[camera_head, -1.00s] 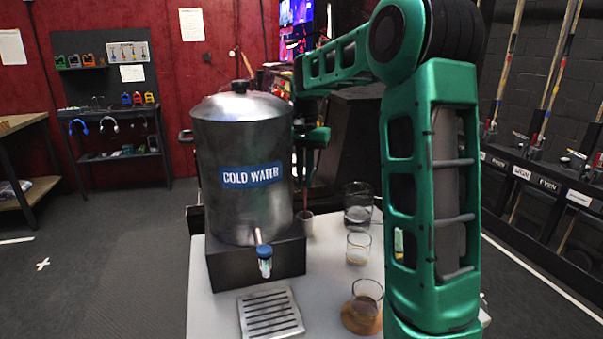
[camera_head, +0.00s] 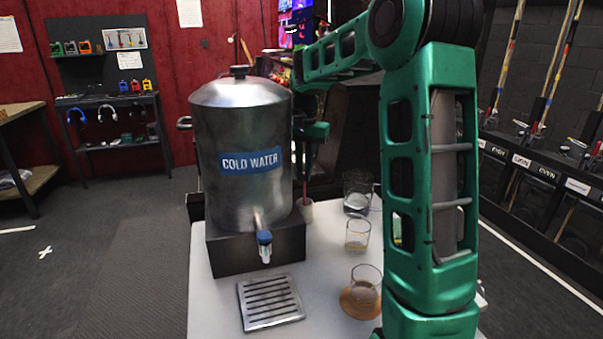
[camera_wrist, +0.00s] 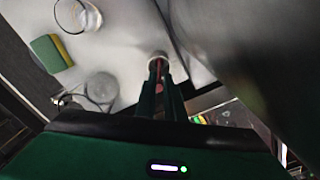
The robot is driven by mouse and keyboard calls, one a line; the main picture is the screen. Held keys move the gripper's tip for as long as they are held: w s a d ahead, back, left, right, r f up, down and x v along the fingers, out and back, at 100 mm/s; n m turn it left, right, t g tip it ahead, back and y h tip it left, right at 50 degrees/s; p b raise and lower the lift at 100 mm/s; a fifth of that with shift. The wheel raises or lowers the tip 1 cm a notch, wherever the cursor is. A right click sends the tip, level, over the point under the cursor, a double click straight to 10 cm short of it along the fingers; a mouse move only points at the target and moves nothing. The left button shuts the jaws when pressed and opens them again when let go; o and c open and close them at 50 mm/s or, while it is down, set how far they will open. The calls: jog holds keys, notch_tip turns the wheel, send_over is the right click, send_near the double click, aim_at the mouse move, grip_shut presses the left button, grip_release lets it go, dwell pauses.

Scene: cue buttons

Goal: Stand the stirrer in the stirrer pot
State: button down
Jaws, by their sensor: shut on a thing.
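My gripper (camera_head: 314,131) is behind the right side of the cold water dispenser, its fingers partly hidden. It is shut on the stirrer (camera_head: 306,183), a thin dark red stick that hangs down upright. The stirrer pot (camera_head: 305,209), a small pale cup, stands on the table directly below. In the wrist view the fingers (camera_wrist: 160,98) hold the stirrer (camera_wrist: 157,68), and its far end overlaps the pot (camera_wrist: 157,56). The lower end meets the pot's mouth in the picture; I cannot tell how deep it is inside.
The steel dispenser (camera_head: 240,135) stands close left of the gripper, with a drip tray (camera_head: 270,301) in front. Glasses stand to the right: an amber-bottomed one (camera_head: 358,236), one on a wooden coaster (camera_head: 358,305) and a larger vessel (camera_head: 357,194). A sponge (camera_wrist: 51,54) shows in the wrist view.

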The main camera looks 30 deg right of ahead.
jog(key=c, duration=1.8)
grip_release()
jog(key=shift+o, duration=0.2)
